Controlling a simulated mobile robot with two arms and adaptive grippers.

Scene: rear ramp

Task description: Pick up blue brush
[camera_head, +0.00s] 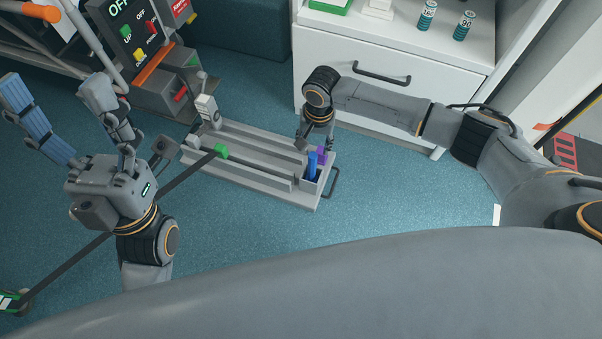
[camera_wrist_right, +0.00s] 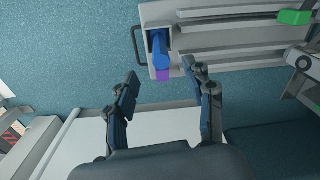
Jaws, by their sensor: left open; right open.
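The blue brush (camera_head: 312,165) stands in the small end compartment of a grey tray (camera_head: 250,177) on the floor. It also shows in the right wrist view (camera_wrist_right: 160,50), beside a purple piece (camera_head: 322,154). My right gripper (camera_head: 316,141) is open and empty at that end of the tray, close to the brush. In the right wrist view its two fingers (camera_wrist_right: 161,77) are spread, with the purple piece and the brush seen between and beyond their tips. My left gripper (camera_head: 57,95) is open and empty at the left, away from the tray.
A white drawer cabinet (camera_head: 380,75) stands behind the tray, with several small items on top. A control panel (camera_head: 137,35) and metal rails are at the upper left. A green piece (camera_head: 221,151) lies at the tray's left part.

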